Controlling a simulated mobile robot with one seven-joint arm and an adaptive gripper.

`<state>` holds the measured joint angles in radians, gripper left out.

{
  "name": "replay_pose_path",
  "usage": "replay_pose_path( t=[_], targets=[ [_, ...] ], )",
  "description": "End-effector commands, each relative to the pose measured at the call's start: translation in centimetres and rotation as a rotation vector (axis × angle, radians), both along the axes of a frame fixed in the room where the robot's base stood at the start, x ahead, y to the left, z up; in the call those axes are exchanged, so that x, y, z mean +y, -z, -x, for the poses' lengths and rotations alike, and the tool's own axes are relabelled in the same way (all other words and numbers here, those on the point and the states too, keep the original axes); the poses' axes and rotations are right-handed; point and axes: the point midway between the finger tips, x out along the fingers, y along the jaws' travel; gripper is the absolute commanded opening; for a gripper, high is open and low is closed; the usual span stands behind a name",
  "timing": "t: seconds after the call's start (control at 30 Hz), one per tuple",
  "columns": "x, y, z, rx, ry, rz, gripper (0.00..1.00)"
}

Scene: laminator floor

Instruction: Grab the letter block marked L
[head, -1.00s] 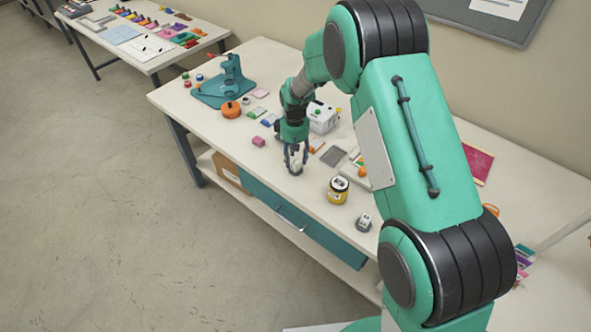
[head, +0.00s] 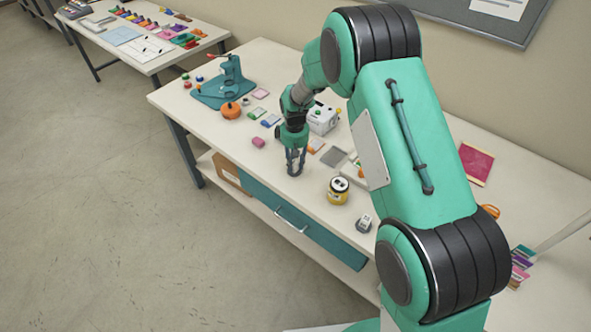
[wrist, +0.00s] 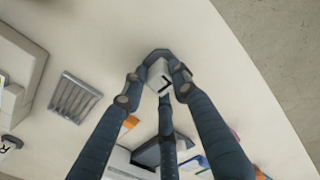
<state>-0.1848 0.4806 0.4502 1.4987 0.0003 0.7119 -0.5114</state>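The letter block marked L (wrist: 156,75) is a small white block with a dark L on its visible face. In the wrist view it sits between the fingertips of my gripper (wrist: 158,84), which press in around it from several sides. In the head view my gripper (head: 295,168) points down at the front part of the workbench. The block is mostly hidden by the fingers there. I cannot tell whether it still touches the bench top.
On the workbench (head: 262,183), a yellow jar (head: 338,190) and a small grey-white block (head: 364,223) stand to the right. A grey slotted plate (wrist: 74,97) is near the gripper. A block marked R (wrist: 8,146) shows at the edge.

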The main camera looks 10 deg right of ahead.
Motion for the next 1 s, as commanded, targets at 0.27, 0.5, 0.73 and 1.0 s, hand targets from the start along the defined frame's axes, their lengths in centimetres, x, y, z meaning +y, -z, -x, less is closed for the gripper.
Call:
replay_pose_path(
  t=[0.27,0.5,0.73,1.0],
  targets=[
    [0.0,0.0,0.0,0.0,0.0,0.0,0.0],
    [0.0,-0.1,-0.1,-0.001,0.0,0.0,0.0],
    [0.0,-0.5,-0.1,-0.001,0.0,0.0,0.0],
    [0.0,-3.1,-0.1,-0.004,0.0,0.0,0.0]
  ],
)
